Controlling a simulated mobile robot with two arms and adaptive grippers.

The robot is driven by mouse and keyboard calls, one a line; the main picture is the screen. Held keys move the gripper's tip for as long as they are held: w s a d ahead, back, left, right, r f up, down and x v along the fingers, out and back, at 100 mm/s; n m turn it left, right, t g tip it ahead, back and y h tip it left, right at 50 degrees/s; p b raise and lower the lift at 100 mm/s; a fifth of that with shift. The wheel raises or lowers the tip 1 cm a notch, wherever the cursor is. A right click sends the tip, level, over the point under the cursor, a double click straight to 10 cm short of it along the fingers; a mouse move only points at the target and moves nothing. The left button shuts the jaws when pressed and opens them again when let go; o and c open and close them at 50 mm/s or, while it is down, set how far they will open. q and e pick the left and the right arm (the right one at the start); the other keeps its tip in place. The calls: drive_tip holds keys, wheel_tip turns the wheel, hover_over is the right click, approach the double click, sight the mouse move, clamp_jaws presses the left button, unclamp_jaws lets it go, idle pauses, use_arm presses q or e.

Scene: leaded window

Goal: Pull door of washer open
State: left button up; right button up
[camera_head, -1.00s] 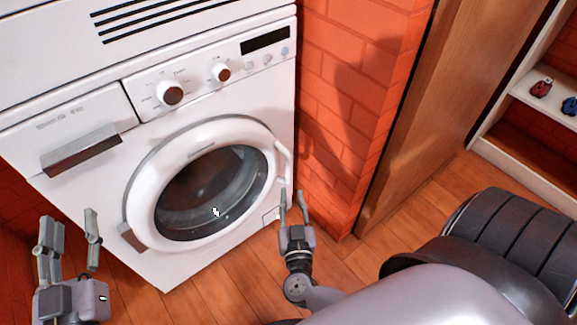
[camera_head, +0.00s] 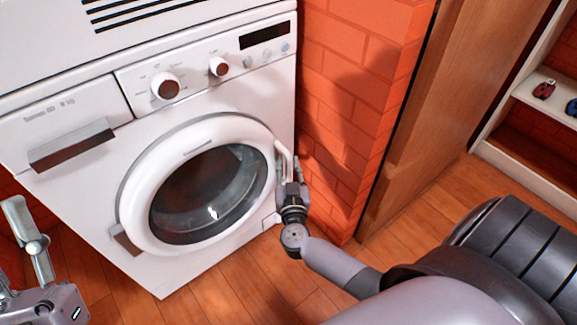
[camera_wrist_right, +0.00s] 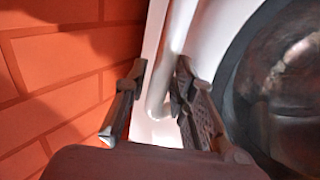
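The white washer (camera_head: 70,195) has a round door (camera_head: 140,190) with a dark glass, and the door lies closed against the front. Its white curved handle (camera_head: 283,155) is on the door's right edge. My right gripper (camera_head: 291,176) is at the lower part of this handle. In the right wrist view the fingers (camera_wrist_right: 160,82) are apart, one on each side of the handle (camera_wrist_right: 176,35), with a gap on the left. My left gripper (camera_head: 28,238) is at the lower left, partly cut off by the picture edge, away from the washer door.
A red brick wall (camera_head: 345,100) stands close to the right of the washer and of my right gripper. A wooden panel (camera_head: 420,130) and a white shelf (camera_head: 530,115) with small toys are farther right. The wooden floor (camera_head: 225,285) before the washer is clear.

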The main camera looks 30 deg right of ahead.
drive_tip(key=shift+c, duration=0.4)
clamp_jaws()
idle(0.4)
